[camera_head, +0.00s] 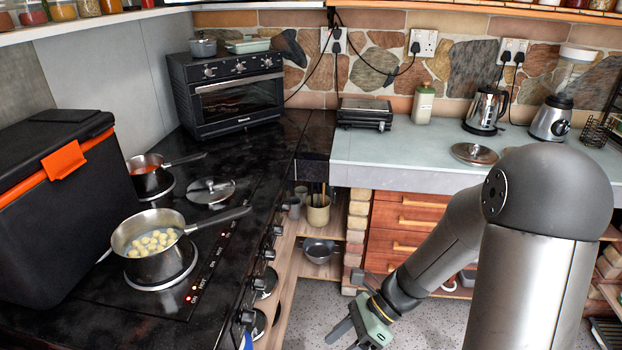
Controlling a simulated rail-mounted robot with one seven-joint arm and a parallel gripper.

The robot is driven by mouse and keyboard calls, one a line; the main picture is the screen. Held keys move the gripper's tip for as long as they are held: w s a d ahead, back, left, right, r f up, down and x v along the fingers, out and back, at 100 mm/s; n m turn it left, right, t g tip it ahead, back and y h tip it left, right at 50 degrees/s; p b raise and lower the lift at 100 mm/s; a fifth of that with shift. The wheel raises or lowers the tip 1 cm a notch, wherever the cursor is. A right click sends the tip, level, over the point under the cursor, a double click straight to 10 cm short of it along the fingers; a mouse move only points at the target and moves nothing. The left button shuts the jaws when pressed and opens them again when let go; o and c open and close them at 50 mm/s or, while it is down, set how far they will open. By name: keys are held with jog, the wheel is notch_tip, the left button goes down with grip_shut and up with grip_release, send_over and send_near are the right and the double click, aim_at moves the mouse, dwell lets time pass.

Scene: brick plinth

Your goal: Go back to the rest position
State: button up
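My gripper (352,328) hangs low over the speckled floor, right of the stove front and left of my own arm. It points down and to the left. Its fingers are dark and partly cut off by the bottom edge; a gap seems to show between them, but how far they are apart is hard to tell. I see nothing held in it. It is apart from the stove and the wooden drawers.
A pot with pale pieces (152,246) and a smaller pot with red contents (148,176) stand on the stove. A black cool box (60,215) is at left. Drawers (405,225) stand behind my arm. The floor (310,305) is clear around my gripper.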

jog(key=s+d+r+n+t+h, duration=0.4)
jog(key=s+d+r+n+h, duration=0.3)
jog(key=n, duration=1.1)
notch_tip(320, 180, up, 3)
jog(key=shift+s+d+r+n+h, duration=0.15)
jog(key=shift+s+d+n+h, duration=0.25)
jog(key=shift+d+h, duration=0.65)
jog(key=shift+a+t, duration=0.1)
jog(key=shift+t, duration=0.2)
